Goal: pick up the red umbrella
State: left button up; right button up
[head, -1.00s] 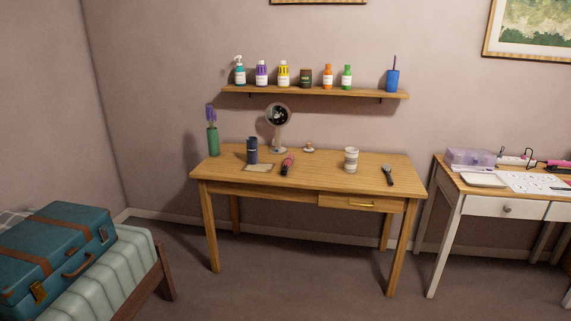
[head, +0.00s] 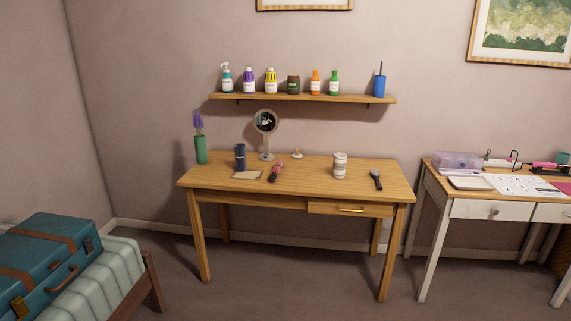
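No umbrella can be clearly made out in the head view. A small reddish-pink item with a dark end (head: 276,172) lies on the wooden desk (head: 316,180), right of a dark blue cylinder (head: 240,157); it is too small to tell what it is. Neither of my grippers shows in the head view.
A wall shelf (head: 350,99) holds several bottles and a blue cup (head: 379,86). The desk also bears a round mirror (head: 265,122), a white cup (head: 340,166) and a dark brush-like item (head: 376,179). A teal suitcase (head: 40,262) lies at left; a white-fronted table (head: 475,209) stands right. Floor before the desk is clear.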

aim_at(277, 169)
jog(key=i+j+z, duration=0.7)
jog(key=i, duration=0.15)
